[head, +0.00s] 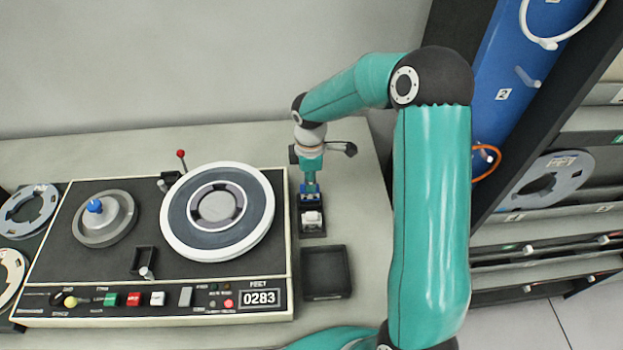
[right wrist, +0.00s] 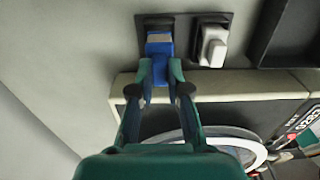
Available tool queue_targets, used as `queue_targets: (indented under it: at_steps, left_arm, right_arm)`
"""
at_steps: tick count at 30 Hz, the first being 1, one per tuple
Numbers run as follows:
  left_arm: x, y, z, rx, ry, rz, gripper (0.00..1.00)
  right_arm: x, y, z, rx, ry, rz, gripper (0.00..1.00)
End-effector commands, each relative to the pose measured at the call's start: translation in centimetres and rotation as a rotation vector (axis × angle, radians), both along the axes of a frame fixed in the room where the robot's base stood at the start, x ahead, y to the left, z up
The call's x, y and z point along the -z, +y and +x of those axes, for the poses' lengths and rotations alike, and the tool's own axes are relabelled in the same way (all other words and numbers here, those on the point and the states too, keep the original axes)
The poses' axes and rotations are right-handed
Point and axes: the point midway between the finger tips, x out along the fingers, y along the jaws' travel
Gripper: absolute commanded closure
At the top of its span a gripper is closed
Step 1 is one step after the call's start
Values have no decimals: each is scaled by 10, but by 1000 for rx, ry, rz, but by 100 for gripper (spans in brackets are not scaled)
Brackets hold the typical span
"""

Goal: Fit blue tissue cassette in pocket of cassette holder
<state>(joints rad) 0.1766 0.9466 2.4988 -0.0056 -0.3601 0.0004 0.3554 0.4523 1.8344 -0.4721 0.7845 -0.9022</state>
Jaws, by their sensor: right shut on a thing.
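My right gripper (head: 311,183) points down and is shut on the blue tissue cassette (head: 304,189). In the right wrist view the fingers (right wrist: 160,72) grip the blue cassette (right wrist: 159,38), which has a pale patch. The cassette is at the far pocket of the black cassette holder (head: 314,233). Dark pocket edges show around it, but I cannot tell how deep it sits. A white cassette (head: 312,218) stands in the neighbouring pocket, and it also shows in the right wrist view (right wrist: 214,47). My left gripper is not in view.
A tape deck (head: 150,283) with reels stands close to the left of the holder. An empty-looking black tray (head: 327,291) lies just in front of it. A blue panel (head: 518,70) and a rack of reels are at the right. The grey table (head: 355,215) is clear right of the holder.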

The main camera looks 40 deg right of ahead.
Motion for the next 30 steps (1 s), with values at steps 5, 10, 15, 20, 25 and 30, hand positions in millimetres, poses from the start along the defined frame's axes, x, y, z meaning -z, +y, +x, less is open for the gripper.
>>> queue_targets:
  at_steps: [5,10,15,20,25,30]
  left_arm:
    - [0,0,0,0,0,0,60]
    - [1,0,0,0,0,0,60]
    - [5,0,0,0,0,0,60]
    - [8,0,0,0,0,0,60]
    - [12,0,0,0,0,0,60]
    - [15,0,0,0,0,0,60]
  right_arm:
    - [0,0,0,1,0,0,100]
    - [2,0,0,1,0,0,100]
    - [6,-1,0,1,0,0,100]
    - [10,-1,-1,1,0,0,100]
    - [14,-1,-1,2,0,0,100]
    - [18,-1,-1,2,0,0,100]
